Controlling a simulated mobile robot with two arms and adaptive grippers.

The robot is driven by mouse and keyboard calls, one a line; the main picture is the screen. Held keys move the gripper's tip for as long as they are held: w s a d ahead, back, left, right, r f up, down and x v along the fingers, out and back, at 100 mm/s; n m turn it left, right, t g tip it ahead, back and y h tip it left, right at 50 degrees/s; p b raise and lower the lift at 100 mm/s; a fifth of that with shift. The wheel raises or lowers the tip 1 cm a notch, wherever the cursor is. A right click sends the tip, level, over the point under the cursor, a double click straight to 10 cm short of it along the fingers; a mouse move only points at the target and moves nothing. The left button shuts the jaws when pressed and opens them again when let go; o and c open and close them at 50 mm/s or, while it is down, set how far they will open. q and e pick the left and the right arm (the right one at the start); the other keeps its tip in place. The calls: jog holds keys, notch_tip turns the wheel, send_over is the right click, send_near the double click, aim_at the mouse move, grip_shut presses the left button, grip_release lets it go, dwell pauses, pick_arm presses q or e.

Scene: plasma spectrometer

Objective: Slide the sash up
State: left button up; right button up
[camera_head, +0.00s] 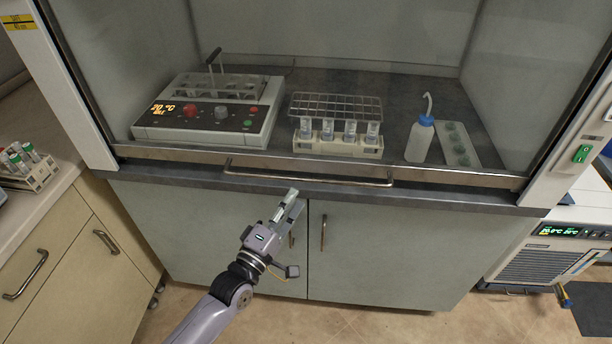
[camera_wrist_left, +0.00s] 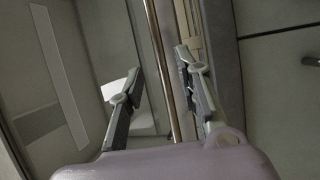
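The sash is a clear glass panel in front of the hood's interior, with a metal bottom rail (camera_head: 470,178) low, just above the worktop edge. A long horizontal metal handle (camera_head: 345,181) runs along this rail. My left gripper (camera_head: 293,199) is just below and in front of the handle, left of its middle. In the left wrist view the handle bar (camera_wrist_left: 162,65) runs between the two spread fingers (camera_wrist_left: 160,88), and I see no clear contact with either finger. The left gripper is open. My right gripper is not in view.
Behind the glass stand a digestion block (camera_head: 215,110), a tube rack (camera_head: 335,138), a wash bottle (camera_head: 420,140) and a pale tray (camera_head: 457,143). Cabinet doors (camera_head: 390,250) are below. A side counter with a tube rack (camera_head: 28,165) is left; a chiller (camera_head: 545,255) is right.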

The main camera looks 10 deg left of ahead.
aim_at(306, 178)
pick_arm(q)
jog(key=x, duration=0.7)
jog(key=shift+w+d+p, duration=0.1)
jog(key=shift+w+p, duration=0.15)
jog(key=shift+p, duration=0.1)
jog(key=shift+r, duration=0.1)
jog(key=shift+c, duration=0.2)
grip_shut()
